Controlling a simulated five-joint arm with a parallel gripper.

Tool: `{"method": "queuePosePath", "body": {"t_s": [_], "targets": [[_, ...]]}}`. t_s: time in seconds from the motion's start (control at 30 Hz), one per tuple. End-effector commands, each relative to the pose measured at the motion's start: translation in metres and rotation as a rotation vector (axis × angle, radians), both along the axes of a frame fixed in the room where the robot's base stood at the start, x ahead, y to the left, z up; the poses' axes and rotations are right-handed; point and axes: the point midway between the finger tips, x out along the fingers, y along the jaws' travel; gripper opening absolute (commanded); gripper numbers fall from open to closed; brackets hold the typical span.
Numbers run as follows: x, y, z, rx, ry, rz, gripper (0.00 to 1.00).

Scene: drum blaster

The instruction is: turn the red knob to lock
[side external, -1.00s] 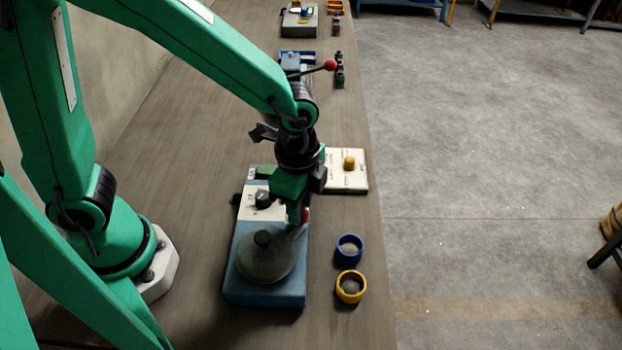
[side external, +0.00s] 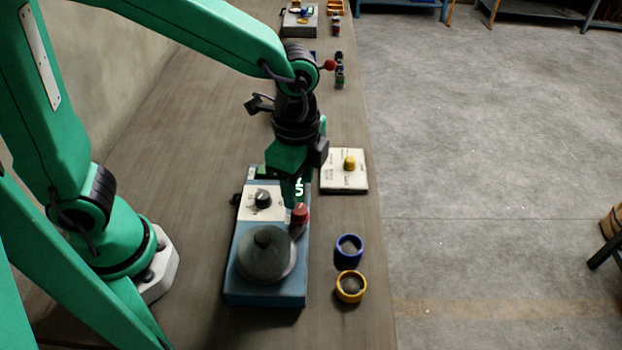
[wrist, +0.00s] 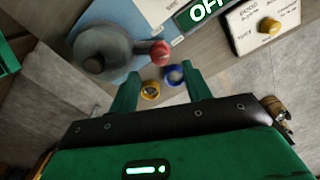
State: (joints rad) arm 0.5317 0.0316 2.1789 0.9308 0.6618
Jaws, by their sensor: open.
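The red knob (side external: 300,213) sits at the right side of the blue machine (side external: 265,299), beside its round grey lid (side external: 250,262). My gripper (side external: 297,198) is above the knob, pointing down, and partly covers the machine's display (side external: 299,187). In the wrist view the knob (wrist: 160,54) shows just beyond and between my two green fingertips (wrist: 160,70), which are spread with nothing between them. The display reads OFF in the wrist view (wrist: 205,13). I cannot read the knob's lock marking.
A black dial (side external: 263,198) is on the machine's white panel. A white plate with a yellow knob (side external: 349,162) lies to the right. A blue ring cup (side external: 348,249) and a yellow ring cup (side external: 351,286) stand right of the machine. The bench's right edge is near them.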

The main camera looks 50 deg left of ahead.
Motion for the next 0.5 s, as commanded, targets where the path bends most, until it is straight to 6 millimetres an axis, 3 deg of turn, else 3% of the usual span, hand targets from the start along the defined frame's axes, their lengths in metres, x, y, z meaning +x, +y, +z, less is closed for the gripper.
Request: {"method": "queuePosePath", "body": {"t_s": [0.2, 0.5], "targets": [[0.000, 0.000, 0.020, -0.001, -0.001, 0.000, 0.48], [0.000, 0.000, 0.023, -0.001, 0.000, 0.000, 0.48]]}}
